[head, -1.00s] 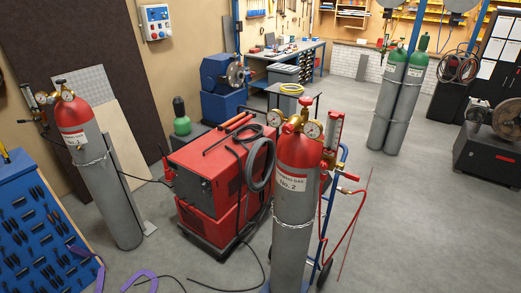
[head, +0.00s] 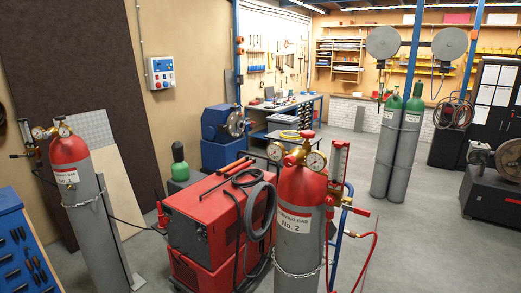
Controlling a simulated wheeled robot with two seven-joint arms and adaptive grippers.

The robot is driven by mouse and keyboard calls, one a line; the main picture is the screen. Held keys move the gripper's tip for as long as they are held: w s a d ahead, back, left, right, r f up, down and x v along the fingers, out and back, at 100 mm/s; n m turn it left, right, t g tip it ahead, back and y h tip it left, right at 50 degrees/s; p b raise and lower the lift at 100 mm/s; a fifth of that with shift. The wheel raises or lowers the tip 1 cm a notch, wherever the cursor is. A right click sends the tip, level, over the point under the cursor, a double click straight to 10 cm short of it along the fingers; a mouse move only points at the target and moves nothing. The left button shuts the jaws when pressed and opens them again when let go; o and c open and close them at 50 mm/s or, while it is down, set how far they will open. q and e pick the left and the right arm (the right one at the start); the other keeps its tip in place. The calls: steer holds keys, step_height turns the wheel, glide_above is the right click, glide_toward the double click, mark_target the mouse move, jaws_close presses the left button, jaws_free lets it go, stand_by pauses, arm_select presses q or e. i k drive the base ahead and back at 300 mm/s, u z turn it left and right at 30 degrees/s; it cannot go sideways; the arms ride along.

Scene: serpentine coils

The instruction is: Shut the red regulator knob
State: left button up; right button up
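A red-topped grey cylinder labelled No. 2 (head: 299,225) stands upright in the front centre. On its top are a red knob (head: 306,134), brass fittings and two round gauges (head: 275,151). More red fittings (head: 332,199) sit on the regulator at its right side, beside a clear flow tube (head: 338,158). I cannot tell how far any knob is turned. Neither of my grippers is in view.
A red welding machine (head: 205,222) with a coiled hose stands between the cylinders. A red hose (head: 369,252) hangs right of No. 2. A blue tool board (head: 25,245) is at the lower left. Grey floor (head: 430,255) is clear at the right.

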mark_target(289, 161)
steer(key=u, duration=0.95)
steer(key=i, duration=0.7)
steer(key=z, duration=0.45)
